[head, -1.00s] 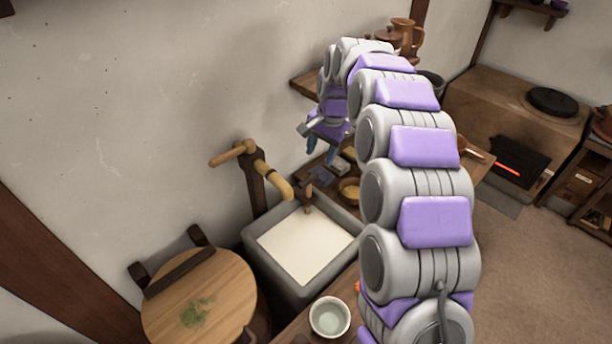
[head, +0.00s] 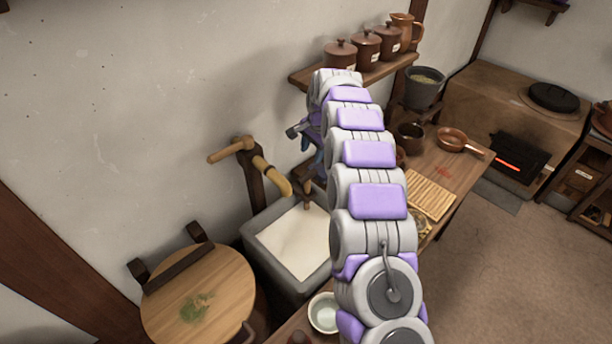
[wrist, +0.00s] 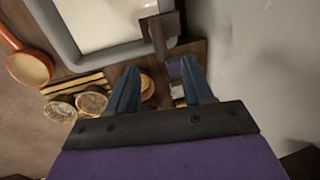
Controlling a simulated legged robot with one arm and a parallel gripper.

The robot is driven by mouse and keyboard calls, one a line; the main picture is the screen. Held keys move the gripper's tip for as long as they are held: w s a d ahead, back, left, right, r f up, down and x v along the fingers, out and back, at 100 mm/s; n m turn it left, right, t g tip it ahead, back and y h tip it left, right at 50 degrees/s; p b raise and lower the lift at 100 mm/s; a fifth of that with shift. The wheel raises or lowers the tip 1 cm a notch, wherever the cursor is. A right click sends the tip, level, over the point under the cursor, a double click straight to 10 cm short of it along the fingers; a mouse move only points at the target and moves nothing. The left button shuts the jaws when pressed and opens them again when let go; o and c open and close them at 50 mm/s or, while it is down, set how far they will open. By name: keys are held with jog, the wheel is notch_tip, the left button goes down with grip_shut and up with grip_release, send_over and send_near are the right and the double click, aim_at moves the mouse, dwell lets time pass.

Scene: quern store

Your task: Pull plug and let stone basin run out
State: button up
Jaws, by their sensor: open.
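The grey stone basin (head: 262,238) stands against the wall and holds a whitish liquid (head: 296,240). In the wrist view the basin rim (wrist: 58,35) is at the top. A dark wooden upright piece (head: 307,192) stands at the basin's far edge; in the wrist view it (wrist: 160,38) overlaps the rim, ahead of my fingers. I cannot tell whether it is the plug or its handle. No other plug shows. My gripper (wrist: 160,72) is open and empty, its blue fingers apart. In the head view my gripper (head: 314,162) is partly hidden behind my arm, near the basin's far end.
A bamboo spout (head: 272,177) on a post hangs over the basin. A round wooden lid (head: 200,300) is at lower left, a pale bowl (head: 324,313) in front. Lidded jars (head: 341,54) stand on a wall shelf. A counter with a pan (head: 453,140) lies right of my arm.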

aim_at(307, 175)
jog(key=f, duration=0.4)
jog(key=w+a+f+b, duration=0.1)
jog(key=f, duration=0.3)
jog(key=f+b, duration=0.1)
jog(key=f, duration=0.3)
jog(key=shift+w+a, duration=0.3)
jog(key=shift+a, duration=0.05)
jog(key=shift+d+r, duration=0.1)
jog(key=shift+d, duration=0.05)
jog(key=shift+c, duration=0.5)
grip_shut()
jog(key=shift+r, duration=0.1)
